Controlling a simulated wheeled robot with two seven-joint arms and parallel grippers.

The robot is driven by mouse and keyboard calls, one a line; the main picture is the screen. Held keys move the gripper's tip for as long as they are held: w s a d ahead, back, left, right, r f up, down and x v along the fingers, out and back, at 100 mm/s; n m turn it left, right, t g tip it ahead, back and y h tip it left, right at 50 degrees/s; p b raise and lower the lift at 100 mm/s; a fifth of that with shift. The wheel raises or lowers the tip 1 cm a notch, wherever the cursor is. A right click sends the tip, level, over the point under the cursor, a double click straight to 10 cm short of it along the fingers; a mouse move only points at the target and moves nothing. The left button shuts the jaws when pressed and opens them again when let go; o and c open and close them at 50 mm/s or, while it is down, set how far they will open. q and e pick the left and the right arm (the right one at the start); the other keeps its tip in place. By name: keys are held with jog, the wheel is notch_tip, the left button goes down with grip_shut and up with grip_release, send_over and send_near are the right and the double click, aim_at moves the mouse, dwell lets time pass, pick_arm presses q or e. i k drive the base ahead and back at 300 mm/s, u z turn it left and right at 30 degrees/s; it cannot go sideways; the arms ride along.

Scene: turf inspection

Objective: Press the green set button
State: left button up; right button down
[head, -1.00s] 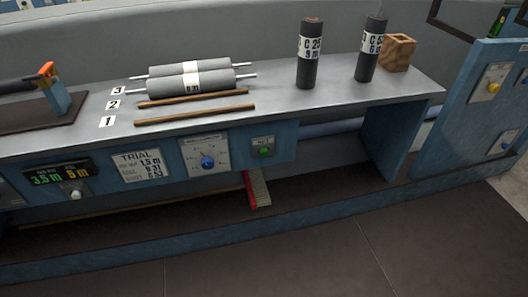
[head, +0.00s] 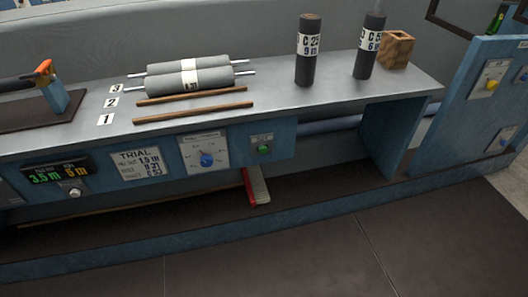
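The green set button (head: 264,149) sits on a small grey plate on the blue front panel of the bench, right of the dial. A small label above it is too blurred to read surely. The blue dial knob (head: 207,160) is on a white scale plate to its left. Neither of my grippers shows in the head view, so nothing of mine is seen near the button.
Grey rollers (head: 188,80) lie on the bench top (head: 275,95) behind wooden strips. Two dark upright cylinders (head: 309,55) and a wooden block (head: 397,50) stand at the right. A red-edged brush (head: 250,188) is below the panel. The floor in front (head: 300,250) is clear.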

aim_at(263, 150)
jog(key=k, duration=0.5)
jog(key=u, duration=1.4)
jog(key=i, duration=1.15)
jog(key=z, duration=1.1)
